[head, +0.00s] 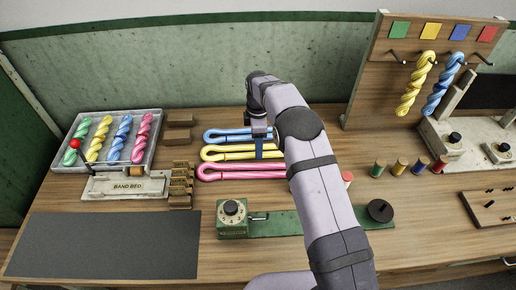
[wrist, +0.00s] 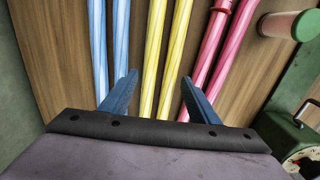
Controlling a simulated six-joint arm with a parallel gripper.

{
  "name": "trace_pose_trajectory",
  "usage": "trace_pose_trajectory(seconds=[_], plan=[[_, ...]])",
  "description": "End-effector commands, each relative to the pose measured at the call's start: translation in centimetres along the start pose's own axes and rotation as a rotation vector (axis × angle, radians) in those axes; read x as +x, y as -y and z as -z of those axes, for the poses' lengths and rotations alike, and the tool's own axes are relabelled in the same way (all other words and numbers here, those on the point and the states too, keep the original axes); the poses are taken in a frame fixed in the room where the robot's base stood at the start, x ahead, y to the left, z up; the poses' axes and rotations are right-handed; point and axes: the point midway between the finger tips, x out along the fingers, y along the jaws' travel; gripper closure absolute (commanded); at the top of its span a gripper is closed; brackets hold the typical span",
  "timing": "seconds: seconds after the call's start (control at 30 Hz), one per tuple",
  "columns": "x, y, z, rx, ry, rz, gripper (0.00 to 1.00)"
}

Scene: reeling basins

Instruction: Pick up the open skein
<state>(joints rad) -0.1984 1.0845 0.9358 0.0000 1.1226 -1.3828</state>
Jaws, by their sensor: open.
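Three open skeins lie side by side on the table in the head view: a blue skein (head: 238,134), a yellow skein (head: 225,153) and a pink skein (head: 225,172). My gripper (head: 260,149) is over the right part of them and partly hides them. In the wrist view my gripper (wrist: 158,92) is open with two blue fingers. The yellow skein (wrist: 165,50) runs between the fingers, the blue skein (wrist: 110,40) passes by the left finger, and the pink skein (wrist: 222,40) is right of the right finger. Nothing is held; the height above the yarn is unclear.
Small wooden blocks (head: 179,120) lie nearby. A green dial device (head: 232,218) is in front. A peg board (head: 360,75) with twisted skeins and several spools (head: 378,168) are right.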

Motion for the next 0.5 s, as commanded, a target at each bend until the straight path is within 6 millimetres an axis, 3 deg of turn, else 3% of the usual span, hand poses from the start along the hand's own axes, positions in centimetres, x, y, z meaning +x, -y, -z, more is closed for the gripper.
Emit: trace_pose_trajectory(seconds=[0.2,0.47,0.5], plan=[[1.9,0.0,0.0,0.000,0.000,0.001,0.45],[2.1,0.0,0.0,0.000,0.000,-0.002,0.45],[2.1,0.0,0.0,0.000,0.000,-0.002,0.52]])
